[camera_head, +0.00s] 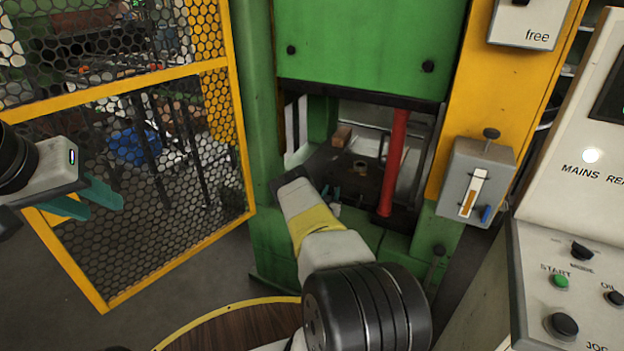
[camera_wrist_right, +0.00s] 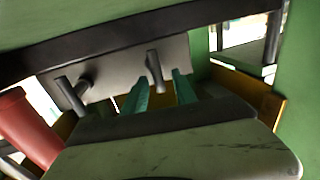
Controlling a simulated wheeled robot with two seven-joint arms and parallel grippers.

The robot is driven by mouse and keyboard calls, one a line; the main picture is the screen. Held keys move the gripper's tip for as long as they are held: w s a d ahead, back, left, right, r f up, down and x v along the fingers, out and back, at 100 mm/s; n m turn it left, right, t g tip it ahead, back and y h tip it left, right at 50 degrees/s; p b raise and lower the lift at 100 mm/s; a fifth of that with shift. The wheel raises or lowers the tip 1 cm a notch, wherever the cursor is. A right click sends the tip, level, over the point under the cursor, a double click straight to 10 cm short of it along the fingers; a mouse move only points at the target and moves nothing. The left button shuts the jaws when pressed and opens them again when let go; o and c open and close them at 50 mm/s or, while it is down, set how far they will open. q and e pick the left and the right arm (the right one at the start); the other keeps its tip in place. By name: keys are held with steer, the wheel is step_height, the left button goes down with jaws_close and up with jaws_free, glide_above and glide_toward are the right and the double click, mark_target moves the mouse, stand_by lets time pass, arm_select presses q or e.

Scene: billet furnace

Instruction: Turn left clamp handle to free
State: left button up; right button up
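In the right wrist view a grey plate (camera_wrist_right: 115,72) carries two dark clamp handles. One handle (camera_wrist_right: 155,72) is between the two teal fingers of my right gripper (camera_wrist_right: 160,90), or just beyond them. The other handle (camera_wrist_right: 70,95) is to the left, beside a round stub. The fingers are apart; contact with the handle cannot be told. In the head view my right gripper (camera_head: 331,192) is inside the press opening, where the handles cannot be made out. My left gripper (camera_head: 97,195) is at the far left, its teal fingers apart and empty, in front of the mesh fence.
A red cylinder (camera_head: 394,160) stands in the opening, right of my right gripper. The green press (camera_head: 370,45) overhangs it. A yellow mesh fence (camera_head: 240,140) is at left.

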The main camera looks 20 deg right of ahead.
steer(key=shift+w+d, duration=0.25)
steer(key=shift+w, duration=0.1)
steer(key=shift+c, duration=0.4)
jaws_close()
